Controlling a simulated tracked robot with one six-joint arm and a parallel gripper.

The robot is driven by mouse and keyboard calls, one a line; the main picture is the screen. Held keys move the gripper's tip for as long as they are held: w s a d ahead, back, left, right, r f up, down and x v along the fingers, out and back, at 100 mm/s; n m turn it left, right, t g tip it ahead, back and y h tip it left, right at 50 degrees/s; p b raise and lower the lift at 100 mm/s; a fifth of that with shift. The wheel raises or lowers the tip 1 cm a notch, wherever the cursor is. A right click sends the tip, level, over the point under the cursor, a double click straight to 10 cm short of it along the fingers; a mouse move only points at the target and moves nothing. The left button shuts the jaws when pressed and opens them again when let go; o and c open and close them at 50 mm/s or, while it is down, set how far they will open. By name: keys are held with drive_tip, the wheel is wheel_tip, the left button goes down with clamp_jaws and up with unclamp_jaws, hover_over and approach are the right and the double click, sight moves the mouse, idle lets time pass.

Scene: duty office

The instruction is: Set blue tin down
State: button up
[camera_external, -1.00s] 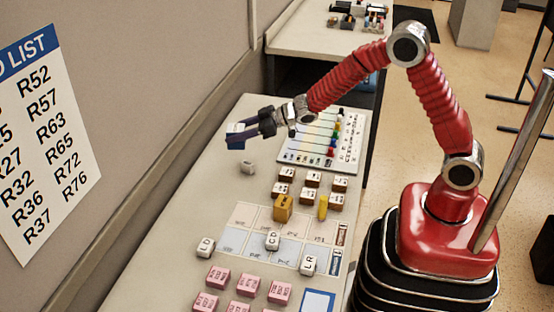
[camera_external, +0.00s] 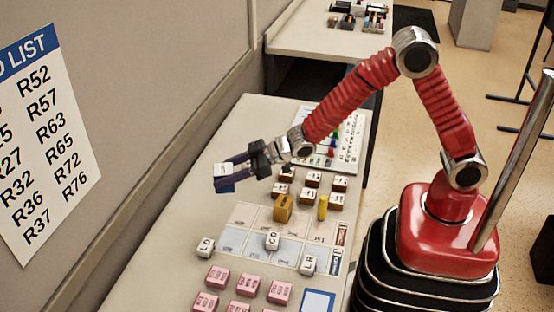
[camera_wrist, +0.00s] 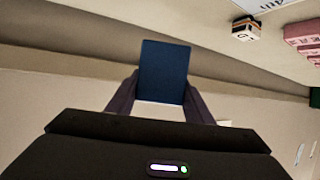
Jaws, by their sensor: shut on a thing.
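The blue tin (camera_wrist: 164,72) sits between the two fingers of my gripper in the wrist view, its flat dark blue face toward the camera. In the external view my gripper (camera_external: 232,172) is shut on the tin (camera_external: 223,186), which shows a pale label and a dark blue lower part. The gripper reaches left over the table (camera_external: 190,222), near its wall-side half. I cannot tell for sure whether the tin's underside touches the table.
White lettered blocks (camera_external: 205,246) and pink blocks (camera_external: 218,277) are nearer the front. The wall-side strip of table is clear.

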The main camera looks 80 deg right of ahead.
sight(225, 189)
drive_tip(key=shift+f, duration=3.1)
drive_tip(key=shift+f, duration=0.1)
drive_tip(key=shift+f, duration=1.8)
drive_tip(key=shift+f, duration=0.1)
drive_tip(key=o, duration=1.1)
